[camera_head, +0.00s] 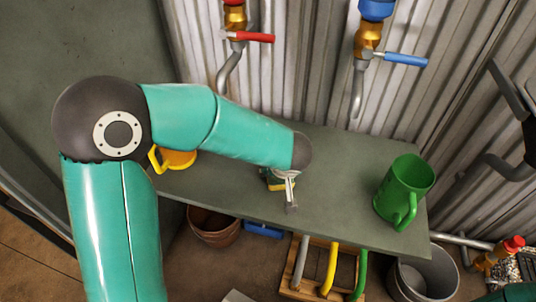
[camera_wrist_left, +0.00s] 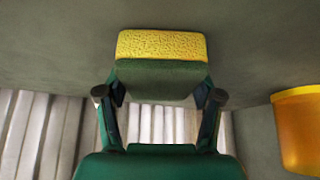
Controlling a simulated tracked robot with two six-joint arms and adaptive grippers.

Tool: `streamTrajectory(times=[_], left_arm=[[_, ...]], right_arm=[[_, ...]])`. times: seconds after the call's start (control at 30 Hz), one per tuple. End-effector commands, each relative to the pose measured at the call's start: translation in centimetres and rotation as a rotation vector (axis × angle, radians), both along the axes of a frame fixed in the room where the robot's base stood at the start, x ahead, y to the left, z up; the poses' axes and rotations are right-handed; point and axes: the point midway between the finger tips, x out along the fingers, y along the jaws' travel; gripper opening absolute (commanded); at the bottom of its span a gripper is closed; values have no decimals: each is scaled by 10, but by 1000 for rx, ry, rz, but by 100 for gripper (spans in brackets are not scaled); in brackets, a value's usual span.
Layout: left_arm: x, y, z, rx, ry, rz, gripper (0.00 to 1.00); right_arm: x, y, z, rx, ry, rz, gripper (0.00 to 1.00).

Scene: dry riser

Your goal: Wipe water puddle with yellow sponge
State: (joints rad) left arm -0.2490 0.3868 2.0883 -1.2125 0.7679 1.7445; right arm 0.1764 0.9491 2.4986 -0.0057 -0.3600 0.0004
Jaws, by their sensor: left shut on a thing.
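The sponge, yellow on one side and dark green on the other, shows in the left wrist view (camera_wrist_left: 162,46) between my gripper's fingers. In the head view only a small part of the sponge (camera_head: 271,181) shows beside my left gripper (camera_head: 289,190), low over the grey tabletop (camera_head: 330,205). My left gripper is shut on the sponge. The sponge looks close to the tabletop, but I cannot tell whether it touches. I cannot make out a water puddle; my left arm covers part of the table. My right gripper is not in view.
A green mug (camera_head: 399,192) stands at the table's right end. A yellow mug (camera_head: 178,159) is partly behind my left arm. A red-handled tap (camera_head: 250,37) and a blue-handled tap (camera_head: 400,59) hang above the back. Buckets and a wooden crate sit below.

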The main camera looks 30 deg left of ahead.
Motion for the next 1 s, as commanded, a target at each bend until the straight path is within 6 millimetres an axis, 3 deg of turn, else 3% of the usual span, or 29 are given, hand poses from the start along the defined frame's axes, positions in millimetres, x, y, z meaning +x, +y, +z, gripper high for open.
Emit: streamTrajectory(times=[0.07, 0.63, 1.0], left_arm=[[0, 2, 20, -4, -6, 4, 38], [-5, 12, 70, -3, -2, 22, 38], [-5, 12, 79, -2, -2, 21, 38]], right_arm=[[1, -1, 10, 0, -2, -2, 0], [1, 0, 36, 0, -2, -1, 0], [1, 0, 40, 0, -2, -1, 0]])
